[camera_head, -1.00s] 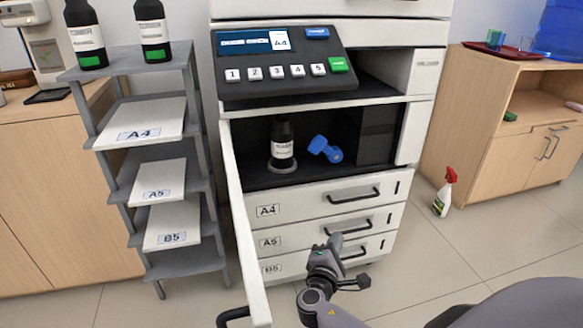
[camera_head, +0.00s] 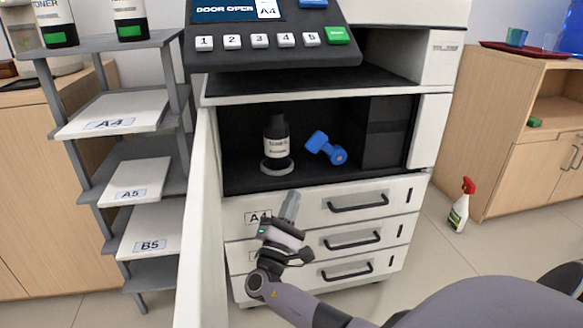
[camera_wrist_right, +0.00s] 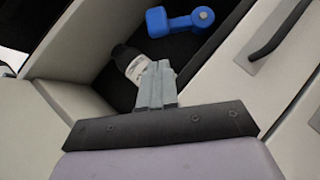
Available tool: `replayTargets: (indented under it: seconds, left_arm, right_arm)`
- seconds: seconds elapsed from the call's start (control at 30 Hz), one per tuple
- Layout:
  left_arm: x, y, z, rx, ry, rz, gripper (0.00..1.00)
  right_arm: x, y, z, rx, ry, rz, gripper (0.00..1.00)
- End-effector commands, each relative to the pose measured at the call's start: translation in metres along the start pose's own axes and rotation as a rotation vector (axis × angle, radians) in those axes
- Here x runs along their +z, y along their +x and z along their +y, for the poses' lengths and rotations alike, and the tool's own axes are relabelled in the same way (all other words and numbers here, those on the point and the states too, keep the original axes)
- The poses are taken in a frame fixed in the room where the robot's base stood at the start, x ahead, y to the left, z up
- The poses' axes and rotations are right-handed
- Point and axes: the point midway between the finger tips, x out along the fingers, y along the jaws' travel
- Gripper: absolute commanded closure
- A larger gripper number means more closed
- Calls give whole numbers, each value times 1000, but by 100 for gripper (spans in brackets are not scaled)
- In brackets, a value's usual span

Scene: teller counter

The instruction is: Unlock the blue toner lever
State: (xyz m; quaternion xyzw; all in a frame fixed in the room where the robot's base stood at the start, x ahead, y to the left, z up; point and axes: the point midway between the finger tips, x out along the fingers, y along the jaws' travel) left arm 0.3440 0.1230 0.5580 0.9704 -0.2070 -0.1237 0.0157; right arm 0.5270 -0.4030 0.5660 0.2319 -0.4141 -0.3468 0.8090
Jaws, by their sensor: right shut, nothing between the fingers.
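The blue toner lever (camera_head: 326,148) sits inside the printer's open bay, right of a black toner bottle (camera_head: 276,144) that stands in a round grey holder. The lever slants from upper left down to a round blue knob at lower right. In the right wrist view, the blue lever (camera_wrist_right: 180,21) is at the top, beyond the fingers, and the toner bottle (camera_wrist_right: 130,64) is partly hidden behind them. My right gripper (camera_head: 291,196) is shut and empty, in front of the top drawer, below the bay and apart from the lever. My left gripper is not in view.
The open white door (camera_head: 203,220) stands left of my right gripper. Drawers with black handles (camera_head: 358,201) lie below the bay. The control panel (camera_head: 268,40) overhangs above. A grey paper shelf (camera_head: 150,152) stands left, and a spray bottle (camera_head: 459,208) stands on the floor at right.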

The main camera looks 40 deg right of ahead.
Motion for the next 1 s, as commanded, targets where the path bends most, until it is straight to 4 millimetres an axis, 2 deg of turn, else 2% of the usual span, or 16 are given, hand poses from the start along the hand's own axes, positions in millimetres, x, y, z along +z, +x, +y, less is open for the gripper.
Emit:
replayTargets:
  seconds: [0.63, 0.77, 1.0]
  left_arm:
    - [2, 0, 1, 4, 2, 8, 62]
    - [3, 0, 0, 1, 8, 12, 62]
    - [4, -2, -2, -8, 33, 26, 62]
  right_arm:
    - [1, 6, 4, 25, -14, -32, 100]
    - [1, 22, 4, 25, -13, -34, 100]
    - [2, 66, 4, 24, -13, -34, 100]
